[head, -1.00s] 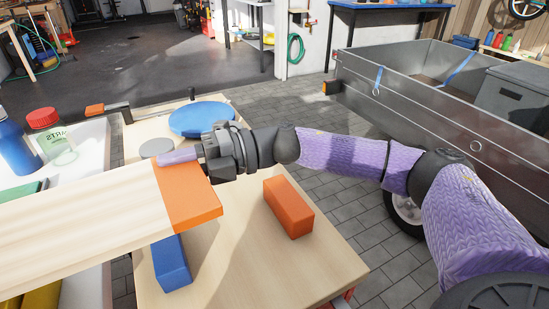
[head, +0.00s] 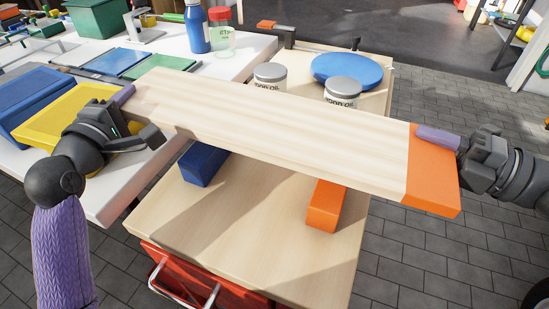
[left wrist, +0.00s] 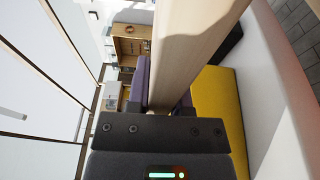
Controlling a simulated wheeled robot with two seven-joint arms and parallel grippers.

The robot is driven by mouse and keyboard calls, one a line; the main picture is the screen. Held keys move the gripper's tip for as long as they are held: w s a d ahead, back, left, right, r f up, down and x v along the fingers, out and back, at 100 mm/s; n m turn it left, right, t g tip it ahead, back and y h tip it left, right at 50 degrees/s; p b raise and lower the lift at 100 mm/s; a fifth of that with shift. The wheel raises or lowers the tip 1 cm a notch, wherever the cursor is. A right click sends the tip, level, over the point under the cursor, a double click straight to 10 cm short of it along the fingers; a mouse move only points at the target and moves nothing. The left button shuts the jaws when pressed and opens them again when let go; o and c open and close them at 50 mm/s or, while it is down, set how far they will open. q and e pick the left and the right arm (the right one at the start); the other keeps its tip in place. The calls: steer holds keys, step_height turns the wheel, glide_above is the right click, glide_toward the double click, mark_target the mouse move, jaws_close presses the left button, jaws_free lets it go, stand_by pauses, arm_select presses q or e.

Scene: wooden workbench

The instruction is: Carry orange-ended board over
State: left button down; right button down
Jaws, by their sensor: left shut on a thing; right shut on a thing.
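The pale wooden board (head: 270,122) with its orange end (head: 432,175) spans the workbench (head: 240,250) from left to right. My left gripper (head: 133,108) is shut on the board's plain end. The board also shows between its fingers in the left wrist view (left wrist: 185,55). My right gripper (head: 440,137) is shut on the orange end, beyond the bench's right edge. A blue block (head: 203,163) and an orange block (head: 325,206) stand on the bench below the board, which partly hides them. I cannot tell whether the board touches either block.
Two grey-lidded tins (head: 343,91) and a round blue lid-like disc (head: 346,71) are behind the board. A white table (head: 110,200) at left bears a yellow bin (head: 65,118), a blue bin (head: 38,97) and bottles. Bare bench lies in front of the blocks.

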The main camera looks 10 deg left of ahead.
arm_select(q)
steer(key=shift+f, duration=0.1)
